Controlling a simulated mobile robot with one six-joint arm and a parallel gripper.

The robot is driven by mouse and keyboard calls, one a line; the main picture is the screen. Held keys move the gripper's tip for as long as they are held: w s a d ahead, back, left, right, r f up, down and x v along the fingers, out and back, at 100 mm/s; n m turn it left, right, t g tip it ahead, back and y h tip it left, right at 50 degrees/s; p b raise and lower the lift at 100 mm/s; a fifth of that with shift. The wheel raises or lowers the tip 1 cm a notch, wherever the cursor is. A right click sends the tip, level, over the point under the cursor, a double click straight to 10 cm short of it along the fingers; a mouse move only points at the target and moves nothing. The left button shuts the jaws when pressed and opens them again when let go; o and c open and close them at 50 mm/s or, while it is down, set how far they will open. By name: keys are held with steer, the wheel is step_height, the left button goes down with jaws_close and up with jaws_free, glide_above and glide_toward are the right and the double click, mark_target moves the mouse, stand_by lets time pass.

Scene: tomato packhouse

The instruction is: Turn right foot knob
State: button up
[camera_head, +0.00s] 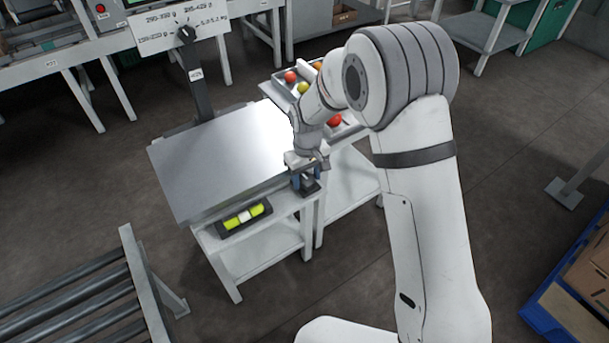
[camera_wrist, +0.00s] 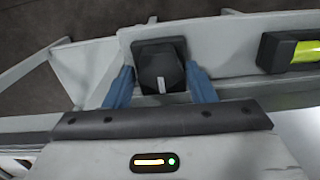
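The right foot knob is a black faceted knob (camera_wrist: 160,70) with a pale pointer line on a square black base, on the white stand's front edge in the wrist view. In the head view a dark part of it (camera_head: 308,187) shows under my gripper (camera_head: 306,177) at the stand's front right corner. My gripper's two blue fingers (camera_wrist: 160,84) stand one on each side of the knob. They look open, with a narrow gap at the left finger; contact at the right finger is hard to tell.
A spirit level (camera_head: 244,218) with yellow-green vials sits left of the knob on the stand, below a steel weighing plate (camera_head: 222,155). A tray of tomatoes (camera_head: 285,90) is behind the arm. Rollers (camera_head: 75,300) are front left.

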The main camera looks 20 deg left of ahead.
mark_target(307, 177)
steer(key=c, duration=0.6)
steer(key=shift+m, duration=0.7)
steer(key=o, duration=1)
steer(key=shift+c, duration=0.2)
steer(key=shift+r+p, duration=0.8)
steer(key=shift+r, duration=3.1)
steer(key=shift+w, duration=0.15)
